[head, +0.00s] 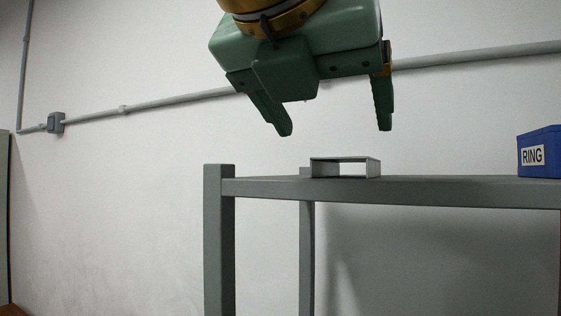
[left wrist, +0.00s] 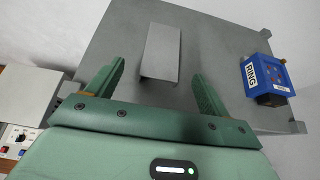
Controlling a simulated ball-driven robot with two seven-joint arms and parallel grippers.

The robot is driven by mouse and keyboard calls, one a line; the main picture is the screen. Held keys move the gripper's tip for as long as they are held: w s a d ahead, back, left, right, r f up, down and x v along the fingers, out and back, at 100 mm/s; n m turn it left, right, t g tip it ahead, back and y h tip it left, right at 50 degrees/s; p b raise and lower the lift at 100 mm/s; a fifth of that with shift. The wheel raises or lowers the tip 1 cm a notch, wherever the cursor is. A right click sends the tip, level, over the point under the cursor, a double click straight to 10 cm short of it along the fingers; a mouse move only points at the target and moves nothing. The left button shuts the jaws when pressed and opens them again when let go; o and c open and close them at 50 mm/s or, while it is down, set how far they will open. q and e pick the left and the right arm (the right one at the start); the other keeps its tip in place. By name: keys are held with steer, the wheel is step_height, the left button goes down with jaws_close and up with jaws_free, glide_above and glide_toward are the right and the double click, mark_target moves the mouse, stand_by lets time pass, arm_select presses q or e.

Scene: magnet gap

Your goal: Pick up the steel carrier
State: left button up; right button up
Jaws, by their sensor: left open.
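The steel carrier (head: 346,160) is a grey, open-ended metal channel lying on the grey shelf top near its left end in the head view. It also shows in the left wrist view (left wrist: 162,50) as a flat grey rectangle, lying ahead of and between the two fingers. My left gripper (head: 334,132) is open and empty above the carrier, fingers pointing down, with a clear gap between fingertips and carrier. In the left wrist view its green fingers (left wrist: 158,80) are spread wider than the carrier. My right gripper is in neither view.
The grey shelf (head: 430,188) stands against a white wall. A blue box labelled RING (head: 541,152) sits on its right part and shows in the left wrist view (left wrist: 266,78). A pipe runs along the wall. The shelf top between carrier and box is clear.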

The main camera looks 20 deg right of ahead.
mark_target(320, 167)
arm_select(q)
steer(key=x, duration=0.3)
steer(key=shift+d+r, duration=0.1)
steer(key=shift+w+d+f, duration=0.1)
steer(key=shift+f, duration=0.15)
steer(key=x, duration=0.4)
steer(key=shift+d+f+p, duration=0.25)
steer(key=shift+d+p, duration=0.05)
steer(key=shift+p, duration=0.1)
steer(key=shift+a, duration=0.15)
steer(key=shift+c, duration=0.7)
steer(key=shift+a, duration=0.1)
steer(key=c, duration=1)
